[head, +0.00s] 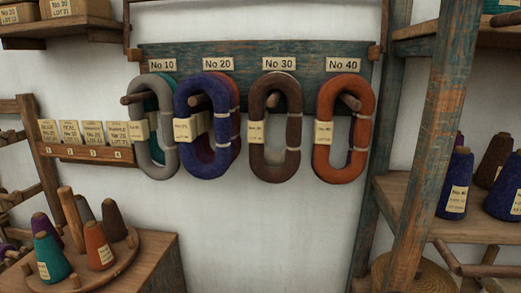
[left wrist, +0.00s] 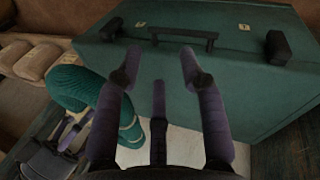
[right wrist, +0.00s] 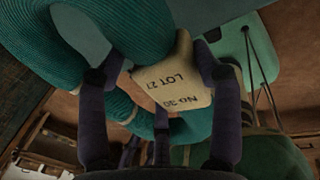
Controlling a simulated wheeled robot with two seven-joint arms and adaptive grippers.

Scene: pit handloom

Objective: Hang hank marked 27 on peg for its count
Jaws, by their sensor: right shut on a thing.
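A teal hank (right wrist: 60,45) fills the upper left of the right wrist view. Its cream tag (right wrist: 172,85) reads "LOT 27" and "No 30". My right gripper (right wrist: 160,75) is shut on this hank, with its fingers either side of the tag. A teal hank also shows in the left wrist view (left wrist: 80,85). My left gripper (left wrist: 160,65) is open and empty, in front of a green case. The head view shows the peg board (head: 255,62), labelled No 10, 20, 30 and 40. A brown hank (head: 294,130) hangs on the No 30 peg (head: 271,100). Neither gripper shows there.
Grey (head: 142,110), blue (head: 184,110) and orange (head: 322,110) hanks hang on the other pegs, with more hanks behind. Upright cones stand on a round stand (head: 125,250) at left. A wooden post (head: 430,140) and shelves stand at right. The green case (left wrist: 235,85) has a handle.

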